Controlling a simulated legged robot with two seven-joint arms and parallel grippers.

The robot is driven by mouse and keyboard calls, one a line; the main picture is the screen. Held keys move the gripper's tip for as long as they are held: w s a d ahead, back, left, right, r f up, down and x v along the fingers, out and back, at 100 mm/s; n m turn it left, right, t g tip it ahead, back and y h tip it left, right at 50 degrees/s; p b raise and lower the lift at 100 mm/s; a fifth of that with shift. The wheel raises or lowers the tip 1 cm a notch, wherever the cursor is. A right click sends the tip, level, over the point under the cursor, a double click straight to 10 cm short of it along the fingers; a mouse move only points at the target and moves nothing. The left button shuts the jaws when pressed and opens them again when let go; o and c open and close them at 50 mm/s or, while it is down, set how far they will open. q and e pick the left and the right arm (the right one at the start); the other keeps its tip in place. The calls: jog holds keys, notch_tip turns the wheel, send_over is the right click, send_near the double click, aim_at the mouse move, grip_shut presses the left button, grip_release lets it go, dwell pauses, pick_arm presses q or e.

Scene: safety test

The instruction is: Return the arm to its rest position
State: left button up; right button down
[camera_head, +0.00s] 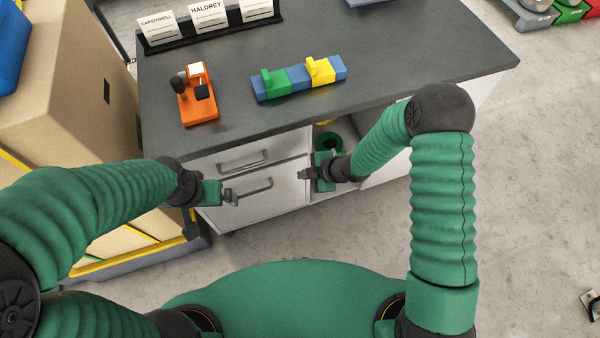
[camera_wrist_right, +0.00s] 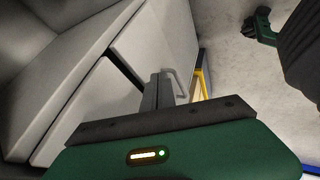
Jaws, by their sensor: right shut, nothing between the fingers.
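My right arm, green and ribbed, reaches in from the right in the head view and bends down to the front of the grey-topped cabinet (camera_head: 420,75). My right gripper (camera_head: 303,174) is shut and empty, in front of the open part of the cabinet and to the right of the drawer handles. In the right wrist view its two dark fingers (camera_wrist_right: 160,80) lie together with nothing between them. My left gripper (camera_head: 230,194) is in front of the lower drawer (camera_head: 290,185), near its handle (camera_head: 250,190). Its jaw gap is too small to judge, and touch with the handle cannot be told.
On the cabinet top are an orange device (camera_head: 200,108), a blue bar with green and yellow blocks (camera_head: 295,80), and a black rack with name cards (camera_head: 208,30). A large cardboard box (camera_head: 75,75) stands at left. The floor at right (camera_head: 530,180) is mostly clear.

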jog(key=s+d+r+m+h+p, duration=0.1)
jog(key=d+r+m+h+p, duration=0.25)
jog(key=d+r, duration=0.4)
jog(key=s+d+r+m+h+p, duration=0.2)
jog(key=d+r+m+p, duration=0.25)
jog(key=r, duration=0.55)
pick_arm(q)
jog(key=w+p+v, duration=0.2)
jog(key=v, duration=0.8)
jog(key=shift+w+a+r+p, duration=0.3)
jog(key=shift+w+a+r, duration=0.05)
jog(key=shift+w+a, duration=0.2)
pick_arm(e)
jog(key=s+d+r+m+g, duration=0.1)
jog(key=s+d+r+m, duration=0.2)
jog(key=s+r+m, duration=0.8)
jog(key=shift+d+m+g+h, duration=0.15)
jog(key=shift+m+g+h, duration=0.25)
jog(key=shift+m, duration=0.1)
